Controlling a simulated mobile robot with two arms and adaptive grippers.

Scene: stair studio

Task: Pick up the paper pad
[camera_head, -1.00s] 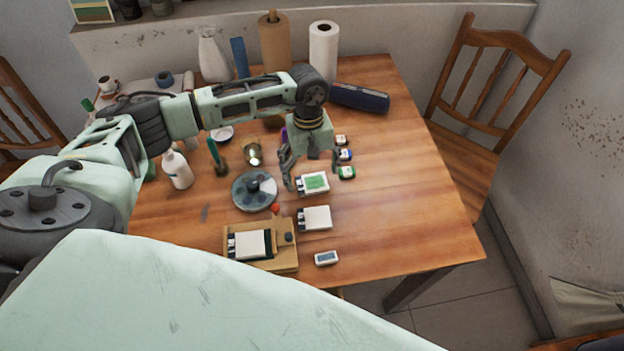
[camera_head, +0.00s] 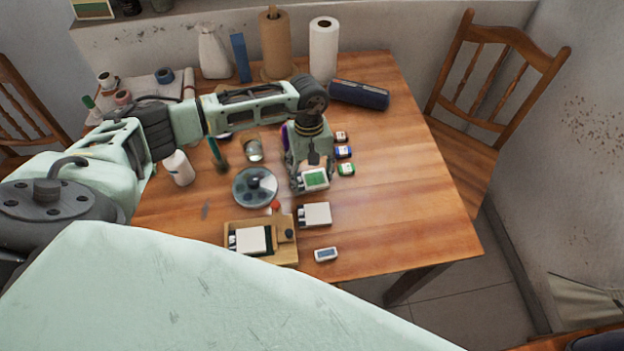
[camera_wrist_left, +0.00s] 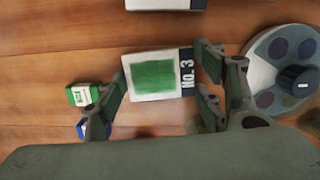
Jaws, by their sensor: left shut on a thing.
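The paper pad (camera_head: 316,179) is white with a green square and shows under my left gripper (camera_head: 312,176) in the head view. In the left wrist view the pad (camera_wrist_left: 155,76) has a dark strip reading "NO. 3" on its right end. There my left gripper (camera_wrist_left: 161,80) has its fingers at the pad's two ends and is shut on it. I cannot tell whether the pad is clear of the table. A plain white pad (camera_head: 316,214) lies nearer, and another white pad (camera_head: 250,240) lies on a wooden board (camera_head: 284,257). My right gripper is not in view.
A round paint palette (camera_head: 256,188) lies left of the pad. Several small jars, one green-labelled (camera_head: 346,169), stand to its right. A glass (camera_head: 252,148) and white bottle (camera_head: 178,168) stand left. A small device (camera_head: 326,254) lies near the front edge. The table's right side (camera_head: 420,200) is clear.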

